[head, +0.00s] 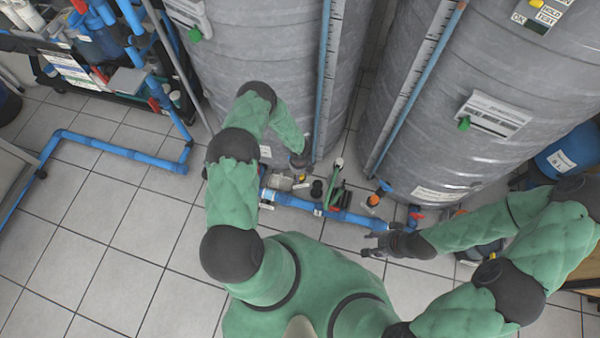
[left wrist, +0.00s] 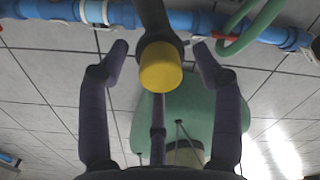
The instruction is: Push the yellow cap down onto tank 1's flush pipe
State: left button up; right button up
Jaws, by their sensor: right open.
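The yellow cap (left wrist: 160,68) sits at the end of a dark pipe (left wrist: 153,18) in the left wrist view. I cannot tell how far the cap is on the pipe. My left gripper (left wrist: 161,64) is open, with one finger on each side of the cap and visible gaps between. In the head view my left gripper (head: 299,160) is low at the foot of the left grey tank (head: 260,75), and the cap is not clear there. My right gripper (head: 376,246) is open and empty near the floor, in front of the right grey tank (head: 440,130).
A blue pipe (head: 345,216) with fittings runs along the floor before the tanks; it also crosses the top of the left wrist view. A green hose (left wrist: 255,25) is close to the right finger there. A cluttered rack stands at upper left.

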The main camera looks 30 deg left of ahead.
pick_arm(q)
notch_tip(320, 180, up, 12)
dwell(0.7)
jog(key=shift+s, duration=0.1)
dwell(0.4)
